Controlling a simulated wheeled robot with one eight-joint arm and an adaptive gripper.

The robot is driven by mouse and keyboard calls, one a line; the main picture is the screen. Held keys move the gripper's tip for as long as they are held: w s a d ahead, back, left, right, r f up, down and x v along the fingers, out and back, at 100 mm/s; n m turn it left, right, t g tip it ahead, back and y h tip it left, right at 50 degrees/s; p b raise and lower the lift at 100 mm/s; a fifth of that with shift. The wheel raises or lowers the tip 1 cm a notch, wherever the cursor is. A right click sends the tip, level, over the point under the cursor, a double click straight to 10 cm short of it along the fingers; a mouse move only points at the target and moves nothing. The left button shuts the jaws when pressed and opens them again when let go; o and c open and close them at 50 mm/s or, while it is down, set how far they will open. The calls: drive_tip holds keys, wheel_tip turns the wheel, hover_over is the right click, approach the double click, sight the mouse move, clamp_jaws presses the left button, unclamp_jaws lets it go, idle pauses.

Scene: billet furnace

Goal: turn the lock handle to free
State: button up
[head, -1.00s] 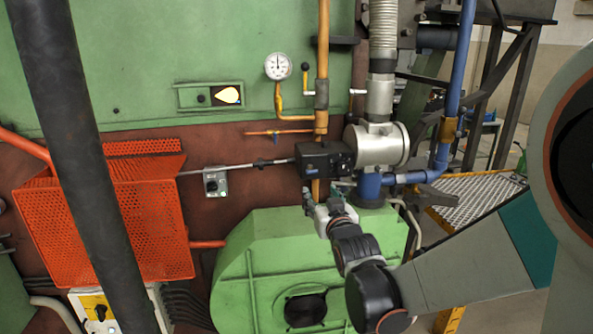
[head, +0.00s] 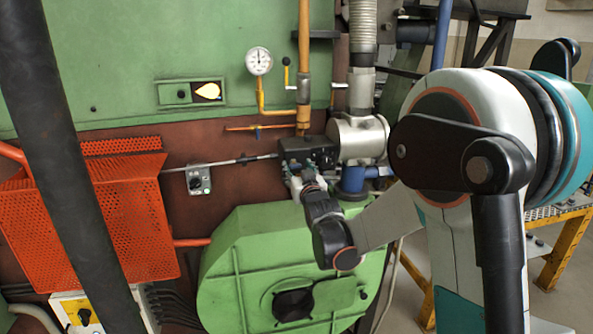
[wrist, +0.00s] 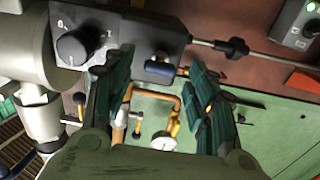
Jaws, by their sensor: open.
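A dark grey box (head: 308,154) sits beside the silver valve housing. In the wrist view it shows a round black knob (wrist: 80,46) with marks at its sides, one reading 0. A short blue piece (wrist: 160,70) sits at the box's lower edge. I cannot tell for sure which is the lock handle. My gripper (wrist: 155,80) is open. The blue piece shows between its two fingers, apart from both as far as I can see; the knob is left of the left finger. In the head view my gripper (head: 297,178) is just below the box, its fingertips hard to make out.
A thin rod (head: 222,163) runs left from the box. The silver valve housing (head: 358,138) is at its right. A green blower casing (head: 290,262) stands below. An orange mesh guard (head: 125,220) is at left, a gauge (head: 259,61) and yellow pipe above.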

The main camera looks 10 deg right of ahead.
drive_tip(key=shift+w, duration=0.95)
drive_tip(key=c, duration=1.1)
drive_tip(key=shift+o, duration=0.3)
